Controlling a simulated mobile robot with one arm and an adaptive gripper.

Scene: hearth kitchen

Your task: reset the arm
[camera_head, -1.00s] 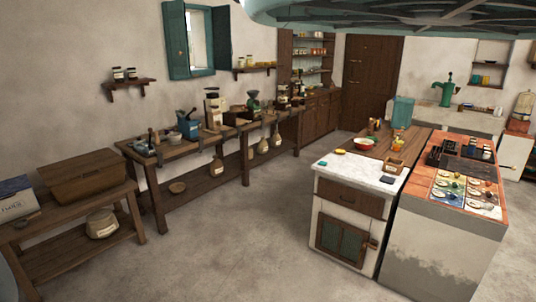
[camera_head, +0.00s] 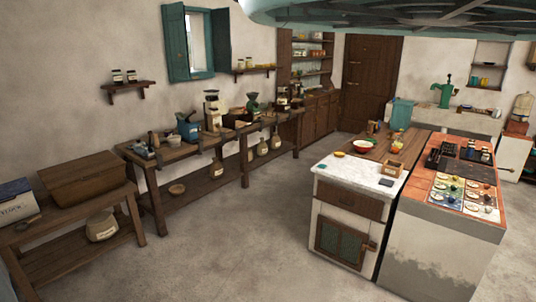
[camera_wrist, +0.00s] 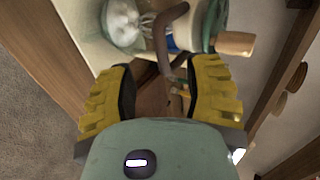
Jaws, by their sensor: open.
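My gripper (camera_wrist: 160,80) shows in the wrist view with its two yellow ribbed fingers spread apart. Nothing is clamped between them. Beyond the fingertips are a brown curved handle or tube (camera_wrist: 164,30), a glass vessel with whitish contents (camera_wrist: 122,24) and a pale wooden knob (camera_wrist: 235,43). I cannot tell whether the fingers touch any of these. My gripper and arm are not clearly seen in the head view.
A long wooden workbench (camera_head: 195,152) with grinders and tools runs along the left wall. A low table (camera_head: 70,208) with a wooden box (camera_head: 88,180) stands front left. A white-topped cabinet (camera_head: 340,178) and tiled counter (camera_head: 462,217) stand right. The floor between (camera_head: 240,235) is clear.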

